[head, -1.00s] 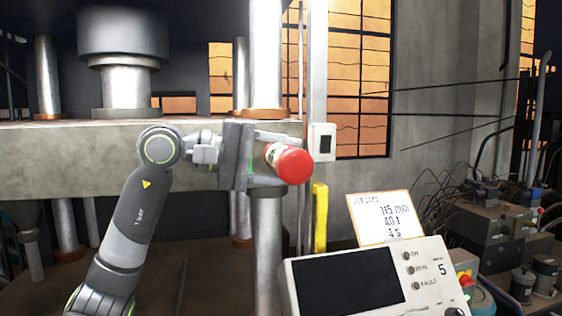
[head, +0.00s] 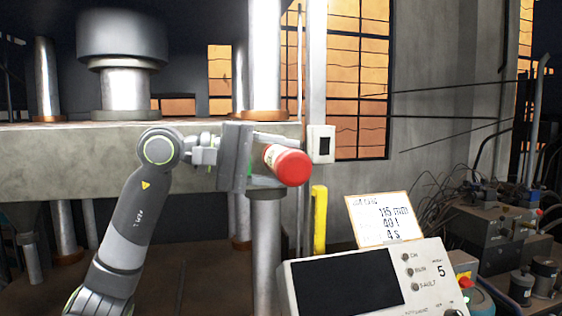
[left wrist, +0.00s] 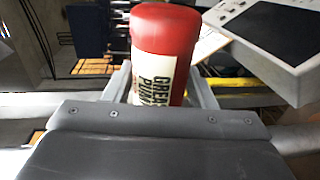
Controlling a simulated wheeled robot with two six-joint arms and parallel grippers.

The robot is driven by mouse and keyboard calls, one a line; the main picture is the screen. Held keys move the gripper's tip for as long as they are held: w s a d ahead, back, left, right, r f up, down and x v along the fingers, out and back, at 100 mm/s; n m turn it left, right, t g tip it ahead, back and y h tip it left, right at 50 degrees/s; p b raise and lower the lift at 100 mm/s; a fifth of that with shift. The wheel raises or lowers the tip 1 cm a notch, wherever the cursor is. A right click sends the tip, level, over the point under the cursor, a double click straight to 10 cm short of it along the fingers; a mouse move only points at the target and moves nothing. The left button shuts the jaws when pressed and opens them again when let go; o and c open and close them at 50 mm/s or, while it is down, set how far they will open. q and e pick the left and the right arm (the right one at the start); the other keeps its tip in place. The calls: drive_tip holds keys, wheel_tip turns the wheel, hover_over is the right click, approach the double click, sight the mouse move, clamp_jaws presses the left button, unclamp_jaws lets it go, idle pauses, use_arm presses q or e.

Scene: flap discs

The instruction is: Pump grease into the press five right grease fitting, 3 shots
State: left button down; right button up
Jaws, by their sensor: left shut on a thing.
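The grease pump (head: 288,165) is a red canister with a pale label. My left gripper (head: 262,160) is shut on it and holds it near the right end of the press's concrete-coloured beam (head: 70,160), above a steel column. In the left wrist view the pump (left wrist: 163,45) stands between the two fingers (left wrist: 160,90), its label reading "GREASE PUMP". The press five control panel (head: 375,280), marked 5, is at the lower right. I cannot make out the right grease fitting; it may be hidden behind the gripper or pump. My right gripper is not in view.
A job card (head: 384,218) stands on top of the panel. A yellow post (head: 320,220) and a small switch box (head: 321,144) are just right of the pump. Valve blocks and hoses (head: 495,225) fill the far right.

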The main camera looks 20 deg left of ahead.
sight(297, 174)
use_arm(q)
drive_tip(key=shift+w+a+r, duration=0.1)
drive_tip(key=shift+w+a, duration=0.15)
drive_tip(key=shift+w, duration=0.1)
drive_tip(key=shift+s+d+b, duration=0.4)
drive_tip(key=shift+s+d, duration=0.1)
drive_tip(key=shift+s, duration=0.2)
drive_tip(key=shift+w+a+p, duration=0.3)
drive_tip(key=shift+w+a, duration=0.2)
drive_tip(key=shift+w, duration=0.2)
idle(0.4)
drive_tip(key=shift+s+d+b, duration=0.4)
drive_tip(key=shift+s+d, duration=0.1)
drive_tip(key=shift+s, duration=0.2)
drive_tip(key=shift+s+d+f+b, duration=0.2)
drive_tip(key=shift+s+d+b, duration=0.3)
drive_tip(key=shift+s, duration=0.35)
drive_tip(key=shift+s+d+r+b, duration=0.1)
drive_tip(key=shift+s+d+b, duration=0.15)
drive_tip(key=shift+s+d, duration=0.6)
drive_tip(key=shift+s+d+f+b, duration=0.1)
drive_tip(key=shift+s+d+b, duration=0.3)
drive_tip(key=shift+s, duration=0.65)
drive_tip(key=shift+s+d+r+b, duration=0.1)
drive_tip(key=shift+s+d, duration=0.7)
drive_tip(key=shift+s, duration=0.15)
